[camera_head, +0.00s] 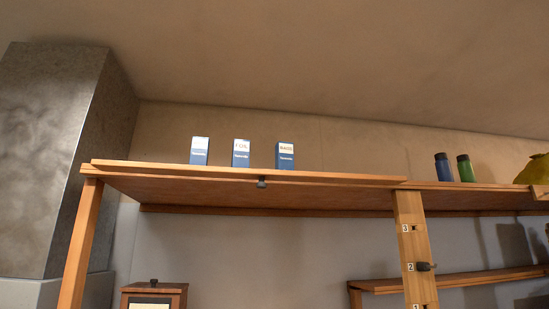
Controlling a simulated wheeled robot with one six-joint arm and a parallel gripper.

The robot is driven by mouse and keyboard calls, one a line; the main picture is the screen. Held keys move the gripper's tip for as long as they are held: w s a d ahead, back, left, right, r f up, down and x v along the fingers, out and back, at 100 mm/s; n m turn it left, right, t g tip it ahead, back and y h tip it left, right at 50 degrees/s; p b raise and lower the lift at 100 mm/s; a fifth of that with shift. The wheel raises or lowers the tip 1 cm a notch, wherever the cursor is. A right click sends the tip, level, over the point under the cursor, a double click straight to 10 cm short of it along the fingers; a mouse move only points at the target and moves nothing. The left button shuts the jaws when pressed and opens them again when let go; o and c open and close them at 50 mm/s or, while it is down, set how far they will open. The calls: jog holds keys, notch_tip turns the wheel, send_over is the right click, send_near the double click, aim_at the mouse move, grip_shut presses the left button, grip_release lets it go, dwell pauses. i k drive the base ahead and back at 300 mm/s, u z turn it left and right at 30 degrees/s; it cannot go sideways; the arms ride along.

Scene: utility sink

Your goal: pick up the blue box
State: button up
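Three small upright boxes, each blue below and white above, stand in a row on a high wooden shelf (330,178). They are the left blue box (199,151), the middle blue box (241,153) and the right blue box (285,155), with gaps between them. I cannot tell which one the task means. The shelf's front edge is close to their bases, and I see it from below. My gripper is not in view.
A blue bottle (443,167), a green bottle (465,168) and a yellow object (534,170) stand further right. A numbered wooden post (411,240) rises to the shelf. A grey column (55,150) stands at left. A lower shelf (455,281) is at right.

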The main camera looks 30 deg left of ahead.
aim_at(284, 152)
jog(key=u, duration=1.2)
